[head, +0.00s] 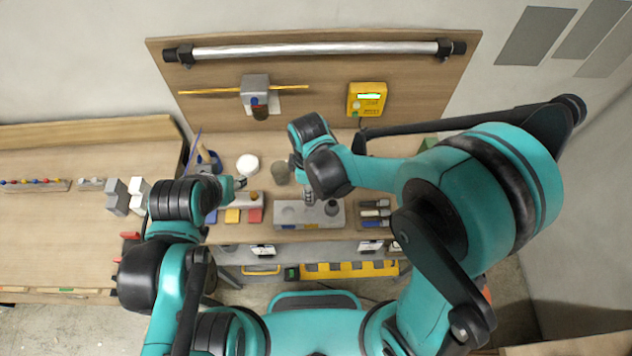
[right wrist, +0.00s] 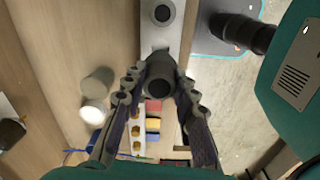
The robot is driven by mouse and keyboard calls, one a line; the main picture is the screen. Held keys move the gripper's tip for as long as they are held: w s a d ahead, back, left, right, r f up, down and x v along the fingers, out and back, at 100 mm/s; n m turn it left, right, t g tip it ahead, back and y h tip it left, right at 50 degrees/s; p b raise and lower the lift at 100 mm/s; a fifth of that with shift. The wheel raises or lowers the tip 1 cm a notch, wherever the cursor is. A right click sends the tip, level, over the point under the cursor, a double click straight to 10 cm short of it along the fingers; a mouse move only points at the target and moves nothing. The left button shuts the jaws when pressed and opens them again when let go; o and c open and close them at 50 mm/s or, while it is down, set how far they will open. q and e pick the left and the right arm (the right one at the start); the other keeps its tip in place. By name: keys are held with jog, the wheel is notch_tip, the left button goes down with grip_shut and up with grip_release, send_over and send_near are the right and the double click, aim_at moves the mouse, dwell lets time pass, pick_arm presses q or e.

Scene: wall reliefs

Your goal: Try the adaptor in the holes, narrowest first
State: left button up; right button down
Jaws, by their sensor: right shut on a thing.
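A pale grey block (head: 290,213) with round holes lies near the bench's front edge; it also shows in the right wrist view (right wrist: 152,38). A dark round opening or collar (head: 331,208) is at its right end. My right gripper (head: 308,198) is over the block's middle, shut on the adaptor, a dark grey cylinder with a round bore (right wrist: 160,84). Whether the adaptor's lower end touches the block or is in a hole cannot be told. My left gripper (head: 240,184) hangs over the bench left of the block; its fingers are too small to read.
Red, yellow and blue pieces (head: 254,215) lie left of the block. A white round thing (head: 247,165) and a grey-green cylinder (head: 280,174) stand behind. A dark tray of parts (head: 374,212) is at the right. A yellow device (head: 367,99) hangs on the back board.

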jog(key=shift+f, duration=0.1)
jog(key=shift+f+b, duration=0.15)
jog(key=shift+b, duration=0.2)
notch_tip(320, 180, down, 5)
jog(key=b, duration=0.5)
jog(key=shift+f, duration=0.2)
jog(key=shift+b, duration=0.35)
dwell(1.3)
jog(key=shift+f+b, duration=1.95)
jog(key=shift+f, duration=0.1)
jog(key=c, duration=1.1)
grip_release()
